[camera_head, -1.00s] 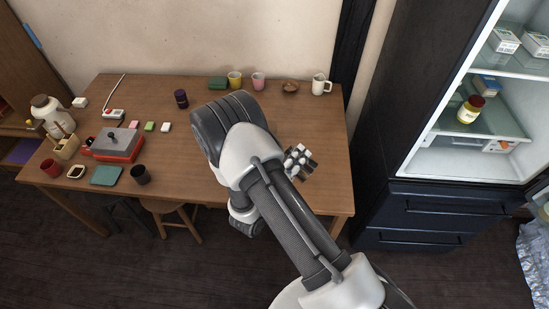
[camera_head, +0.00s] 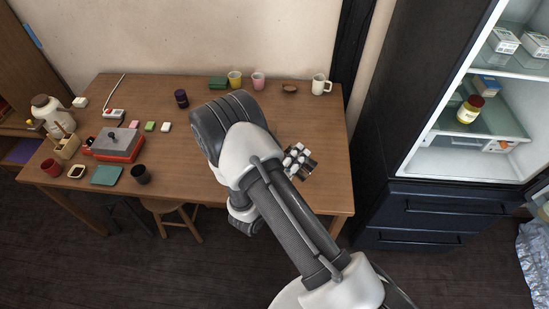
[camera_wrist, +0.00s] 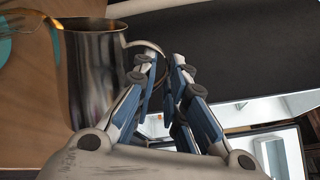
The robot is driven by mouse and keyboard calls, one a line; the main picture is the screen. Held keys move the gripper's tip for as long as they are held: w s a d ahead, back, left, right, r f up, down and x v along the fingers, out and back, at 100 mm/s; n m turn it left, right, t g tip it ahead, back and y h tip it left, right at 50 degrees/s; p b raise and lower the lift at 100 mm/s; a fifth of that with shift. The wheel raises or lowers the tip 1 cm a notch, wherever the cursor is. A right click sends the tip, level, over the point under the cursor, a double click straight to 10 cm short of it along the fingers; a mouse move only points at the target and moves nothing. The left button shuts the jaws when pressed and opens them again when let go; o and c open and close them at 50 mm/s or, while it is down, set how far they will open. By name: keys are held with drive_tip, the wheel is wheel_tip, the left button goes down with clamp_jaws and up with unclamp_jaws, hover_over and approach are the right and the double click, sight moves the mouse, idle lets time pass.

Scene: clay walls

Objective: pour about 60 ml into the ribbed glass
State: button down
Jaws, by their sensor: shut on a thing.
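A shiny metal jug (camera_wrist: 92,75) stands large at the left of the wrist view, with its looped handle (camera_wrist: 150,58) on the right side. My gripper (camera_wrist: 168,62) is shut on this handle. A ribbed, see-through amber and grey shape (camera_wrist: 24,20) is at the upper left edge, close to the jug's lip and partly cut off. It may be the ribbed glass. I cannot tell whether liquid is flowing or how full either is. In the head view my arm hides the jug and the glass.
The wooden table (camera_head: 290,125) has a yellow cup (camera_head: 235,79), a pink cup (camera_head: 258,81), a brown dish (camera_head: 290,89) and a white mug (camera_head: 321,85) at the back. A red and grey box (camera_head: 115,145) and several small things stand left. The open fridge (camera_head: 480,120) is right.

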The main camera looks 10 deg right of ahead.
sight(308, 171)
drive_tip(key=shift+w+a+r+n+p, duration=0.3)
drive_tip(key=shift+w+a+n, duration=0.15)
drive_tip(key=shift+w, duration=0.1)
idle(0.9)
drive_tip(key=s+d+f+m+b, duration=0.2)
drive_tip(key=m, duration=0.1)
drive_tip(key=s+f+m+b, duration=0.1)
drive_tip(key=f+b, duration=0.1)
drive_tip(key=shift+d+m, duration=0.25)
drive_tip(key=shift+d, duration=0.15)
drive_tip(key=shift+s+r+m, duration=0.1)
drive_tip(key=shift+r+m, duration=0.3)
drive_tip(key=shift+s+d+m, duration=0.1)
drive_tip(key=shift+d+m, duration=0.05)
drive_tip(key=shift+m, duration=0.15)
drive_tip(key=shift+s+d+f+m+b, duration=0.25)
drive_tip(key=shift+f+m+b, duration=0.15)
drive_tip(key=shift+f+m, duration=0.1)
idle(0.5)
